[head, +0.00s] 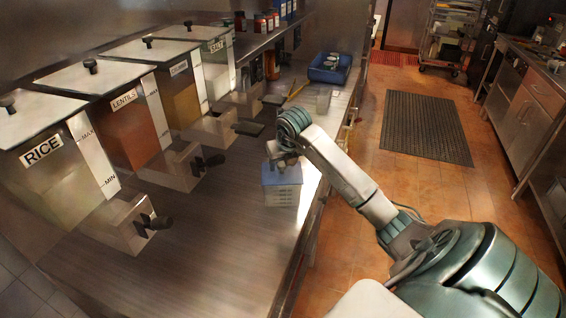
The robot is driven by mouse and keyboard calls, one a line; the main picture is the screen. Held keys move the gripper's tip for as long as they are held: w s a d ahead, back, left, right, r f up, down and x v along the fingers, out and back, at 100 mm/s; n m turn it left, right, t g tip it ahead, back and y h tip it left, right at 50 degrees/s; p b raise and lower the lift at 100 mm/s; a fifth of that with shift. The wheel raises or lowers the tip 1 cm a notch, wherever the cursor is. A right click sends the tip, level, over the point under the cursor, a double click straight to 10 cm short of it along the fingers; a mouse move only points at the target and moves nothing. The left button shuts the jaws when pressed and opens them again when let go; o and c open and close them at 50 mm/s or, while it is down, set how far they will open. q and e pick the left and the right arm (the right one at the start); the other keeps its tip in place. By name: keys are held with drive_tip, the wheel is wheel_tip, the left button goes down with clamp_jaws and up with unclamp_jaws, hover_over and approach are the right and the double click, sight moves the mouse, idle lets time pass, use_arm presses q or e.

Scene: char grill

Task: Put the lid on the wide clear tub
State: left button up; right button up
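A wide clear tub (282,196) with marks on its front stands on the steel counter. A blue lid (272,177) lies over the tub's top; I cannot tell whether it is seated or slightly above the rim. My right gripper (285,163) points down right over the lid, at or just above its middle. Its fingertips are small and partly hidden by its own wrist, so I cannot tell whether they grip the lid. My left gripper is not in view.
Dispensers labelled rice (42,152), lentils (124,98) and salt (216,47) line the left side, with dark handles jutting over the counter. The near counter is bare.

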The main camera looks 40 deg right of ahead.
drive_tip(key=shift+r, duration=0.1)
drive_tip(key=shift+s+r+b, duration=0.1)
drive_tip(key=shift+r+b, duration=0.2)
drive_tip(key=w+d+r+p+v, duration=0.1)
drive_tip(key=p+v, duration=0.3)
drive_tip(key=v, duration=1.2)
drive_tip(key=shift+w+r, duration=0.25)
drive_tip(key=shift+w, duration=0.3)
drive_tip(key=shift+a+f, duration=0.1)
